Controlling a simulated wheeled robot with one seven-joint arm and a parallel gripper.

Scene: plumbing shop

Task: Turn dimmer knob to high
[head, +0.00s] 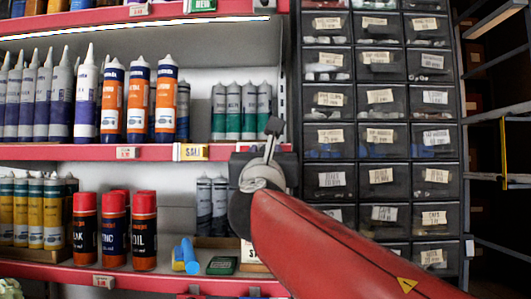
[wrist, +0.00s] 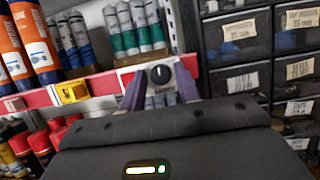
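The dimmer knob (wrist: 160,75) is a round black dial with a pale pointer mark, on a light plate at the red shelf edge in the wrist view. The mark points up, or nearly so. My gripper (wrist: 160,86) is open, with one purple-grey finger on each side of the knob in the picture. The gap between the fingers looks empty, and I cannot tell whether they touch the plate. In the head view my gripper (head: 270,138) is at the shelf edge at centre, and the knob is hidden behind my gripper and wrist.
Sealant tubes (head: 138,100) and red-capped spray cans (head: 144,230) fill the shelves. Labelled drawers (head: 380,97) stand close on the right. Dark racks are at far right.

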